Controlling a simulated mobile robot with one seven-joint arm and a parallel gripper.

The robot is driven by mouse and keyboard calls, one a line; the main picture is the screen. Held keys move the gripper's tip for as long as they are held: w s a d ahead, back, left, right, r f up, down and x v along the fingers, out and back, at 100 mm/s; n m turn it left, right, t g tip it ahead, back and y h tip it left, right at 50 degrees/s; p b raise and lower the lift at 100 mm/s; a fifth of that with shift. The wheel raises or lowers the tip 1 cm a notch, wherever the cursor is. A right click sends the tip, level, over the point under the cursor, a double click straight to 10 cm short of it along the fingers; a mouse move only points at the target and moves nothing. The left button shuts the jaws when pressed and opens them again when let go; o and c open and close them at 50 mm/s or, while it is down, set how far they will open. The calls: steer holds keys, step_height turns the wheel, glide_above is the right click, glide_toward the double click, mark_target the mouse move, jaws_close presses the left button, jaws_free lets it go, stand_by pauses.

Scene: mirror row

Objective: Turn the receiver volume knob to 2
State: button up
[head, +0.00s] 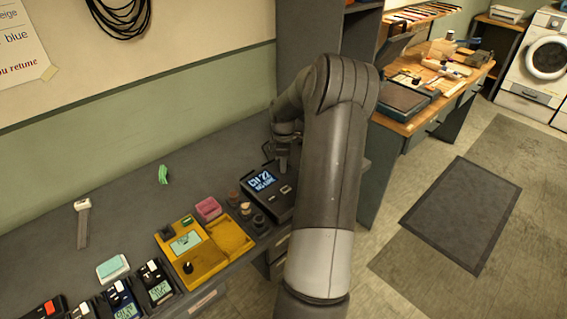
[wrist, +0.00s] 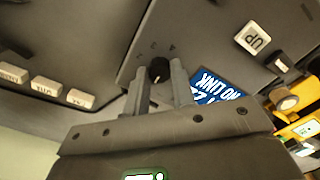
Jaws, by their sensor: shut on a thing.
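The receiver (head: 283,207) is a dark box on the bench, with a lit blue screen (head: 262,181) that seems to read "CH 22 NO LINK". In the wrist view the screen (wrist: 216,86) appears upside down, beside a white "UP" button (wrist: 253,38). My gripper (wrist: 160,82) is shut on the knob, one finger on each side. In the head view my gripper (head: 283,158) is over the receiver's back part, and the knob is hidden.
Handheld units (head: 155,284) line the front edge. In the wrist view, white labelled keys (wrist: 46,86) lie left. The bench behind is mostly clear.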

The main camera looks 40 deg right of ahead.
jaws_close()
steer(key=shift+m, duration=0.3)
steer(key=m, duration=0.3)
steer(key=shift+m, duration=0.3)
steer(key=m, duration=0.4)
steer(key=shift+m, duration=0.3)
steer(key=m, duration=0.4)
steer(key=shift+m, duration=2.5)
